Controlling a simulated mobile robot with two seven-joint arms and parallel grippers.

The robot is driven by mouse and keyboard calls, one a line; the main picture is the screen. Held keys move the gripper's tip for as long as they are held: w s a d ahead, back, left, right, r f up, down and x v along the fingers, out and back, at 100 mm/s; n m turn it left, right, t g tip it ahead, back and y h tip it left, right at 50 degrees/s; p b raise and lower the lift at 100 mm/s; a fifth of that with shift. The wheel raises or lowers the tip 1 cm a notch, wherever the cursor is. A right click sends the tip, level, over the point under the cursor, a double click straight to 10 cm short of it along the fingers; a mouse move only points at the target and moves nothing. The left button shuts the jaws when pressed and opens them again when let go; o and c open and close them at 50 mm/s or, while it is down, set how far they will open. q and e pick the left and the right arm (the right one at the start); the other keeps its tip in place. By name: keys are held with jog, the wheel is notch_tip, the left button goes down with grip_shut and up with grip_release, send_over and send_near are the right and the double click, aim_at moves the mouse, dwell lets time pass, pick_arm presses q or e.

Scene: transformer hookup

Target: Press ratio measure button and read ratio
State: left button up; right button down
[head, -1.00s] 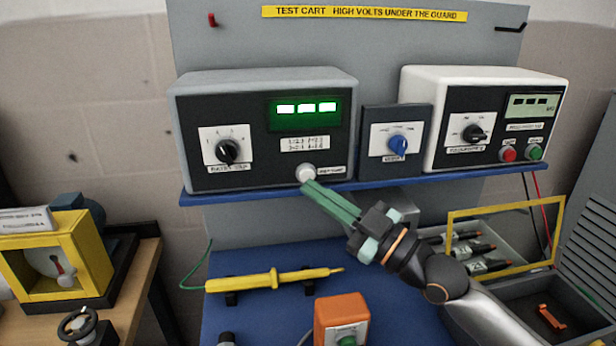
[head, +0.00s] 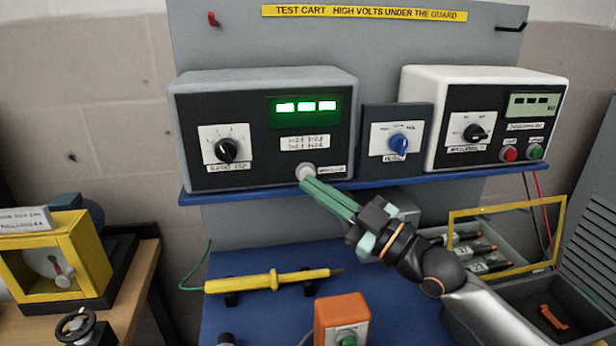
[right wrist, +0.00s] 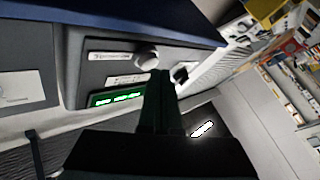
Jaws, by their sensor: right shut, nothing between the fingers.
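The grey ratio meter (head: 262,78) stands on the blue shelf at the left. Its green display (head: 306,107) is lit with three bright white blocks; I cannot read digits. A black knob (head: 228,150) is at its lower left. The round white measure button (head: 306,172) is at its lower right, and it also shows in the right wrist view (right wrist: 146,60). My right gripper (head: 308,184) is shut and empty, its fingertips at the button's lower edge; I cannot tell whether they touch or press it. My left gripper is not in view.
A small panel with a blue knob (head: 398,144) and a white-cased instrument (head: 420,80) stand to the right on the shelf (head: 240,194). Below lie a yellow probe (head: 270,281) and an orange box (head: 341,312). A yellow frame (head: 505,206) stands over a grey bin at right.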

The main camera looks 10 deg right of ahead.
jog(key=shift+w+b, duration=0.3)
jog(key=shift+w, duration=0.05)
jog(key=shift+s, duration=0.15)
dwell(0.3)
jog(key=shift+s+p, duration=0.7)
jog(key=shift+s, duration=0.05)
jog(key=s+p, duration=0.3)
jog(key=s, duration=0.3)
dwell(0.6)
